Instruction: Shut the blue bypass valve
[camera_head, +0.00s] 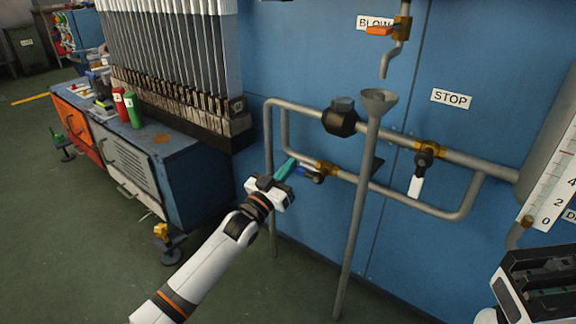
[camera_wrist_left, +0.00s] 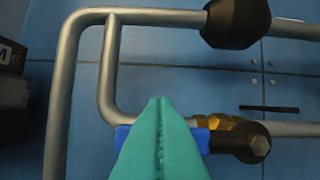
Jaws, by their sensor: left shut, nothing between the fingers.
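The blue bypass valve handle (camera_head: 303,172) sits on the lower loop of grey pipe, at a brass valve body (camera_head: 326,168). In the left wrist view the blue handle (camera_wrist_left: 202,140) lies roughly along the pipe, running left from a dark pivot (camera_wrist_left: 240,142). My left gripper (camera_head: 286,169) has teal fingers, shut and empty, at the handle's left end. In the wrist view the fingers (camera_wrist_left: 160,105) cross in front of the handle and hide its middle; I cannot tell whether they touch it. Part of my right gripper (camera_head: 540,285) seems to show at the lower right; its fingertips are unclear.
A white-handled valve (camera_head: 416,184) hangs on the upper pipe below the STOP sign (camera_head: 451,98). An orange-handled valve (camera_head: 380,30) is above. A funnel standpipe (camera_head: 361,200) stands right of the blue handle. A workbench (camera_head: 180,150) is at left. The floor between is clear.

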